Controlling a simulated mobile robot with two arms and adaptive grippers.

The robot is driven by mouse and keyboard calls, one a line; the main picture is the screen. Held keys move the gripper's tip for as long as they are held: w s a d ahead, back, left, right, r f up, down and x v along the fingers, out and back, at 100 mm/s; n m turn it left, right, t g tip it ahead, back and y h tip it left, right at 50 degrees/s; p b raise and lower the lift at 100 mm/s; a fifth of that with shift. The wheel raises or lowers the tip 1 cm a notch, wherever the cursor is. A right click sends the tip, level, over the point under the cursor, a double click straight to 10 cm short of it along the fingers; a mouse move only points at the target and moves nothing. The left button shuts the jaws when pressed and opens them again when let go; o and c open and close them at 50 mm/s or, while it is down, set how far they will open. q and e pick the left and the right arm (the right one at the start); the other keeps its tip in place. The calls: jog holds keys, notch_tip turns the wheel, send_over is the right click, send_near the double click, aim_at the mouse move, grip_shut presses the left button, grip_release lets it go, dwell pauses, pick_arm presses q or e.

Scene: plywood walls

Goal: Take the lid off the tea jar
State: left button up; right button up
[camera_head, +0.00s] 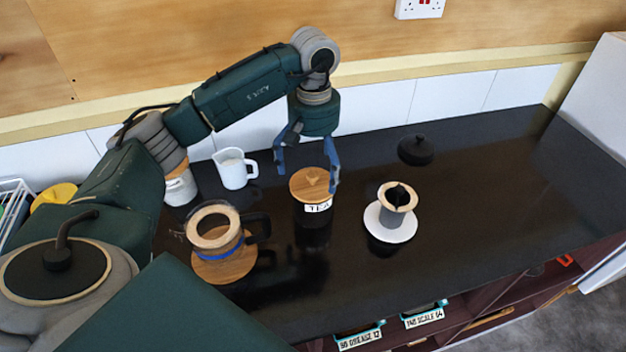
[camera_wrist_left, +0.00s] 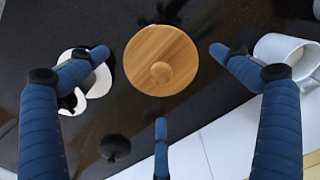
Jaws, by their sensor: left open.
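The tea jar (camera_head: 314,214) stands upright on the black counter with a white "TEA" label on its front. Its round wooden lid (camera_head: 312,185) with a small knob sits on top. In the left wrist view the lid (camera_wrist_left: 161,61) lies ahead of the fingers. My left gripper (camera_head: 308,172) points down above the lid, with its blue fingers open and spread to its sides. The left wrist view shows nothing between the fingertips (camera_wrist_left: 162,65) but the lid beyond them, and I see no clear contact. My right gripper is not in view.
A glass pot (camera_head: 212,228) on a wooden board is left of the jar. A white jug (camera_head: 234,169) stands behind. The counter's right side is clear.

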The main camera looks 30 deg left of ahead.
aim_at(313, 174)
pick_arm(q)
jog(key=shift+a+f+p, duration=0.1)
jog(key=shift+f+p, duration=0.35)
jog(key=shift+f, duration=1.2)
jog(key=c, duration=1)
jog(key=shift+c, duration=0.2)
